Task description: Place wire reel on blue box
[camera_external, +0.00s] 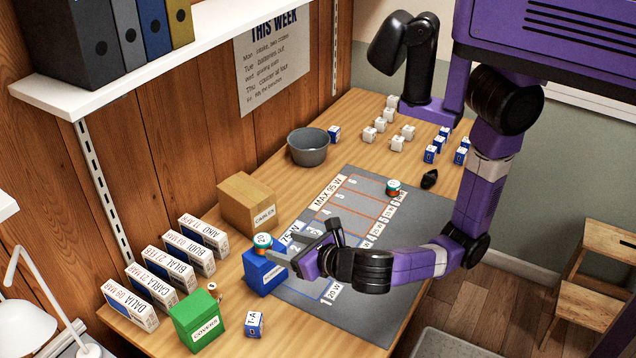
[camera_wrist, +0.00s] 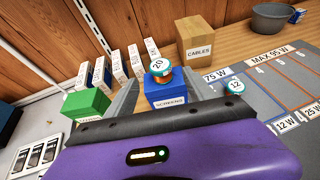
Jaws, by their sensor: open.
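A teal-and-copper wire reel labelled 20 (camera_external: 263,241) rests on top of the blue box (camera_external: 264,274) marked SCREENS in the wrist view (camera_wrist: 166,103). The reel also shows there (camera_wrist: 158,69), apart from my fingers. My gripper (camera_external: 300,243) is open beside the box, with a finger on each side of the box and reel in the wrist view. A second reel labelled 12 (camera_wrist: 236,87) stands on the grey mat to the right in the wrist view; my gripper mostly hides it in the external view. Another reel (camera_external: 392,187) stands at the mat's far right.
A brown CABLES box (camera_external: 247,202) and a grey bowl (camera_external: 308,147) stand behind. A green COVERS box (camera_external: 198,320) and several white cartons (camera_external: 157,283) stand left. Small white and blue cubes lie at the back right. The grey mat (camera_external: 322,321) has bare room in front.

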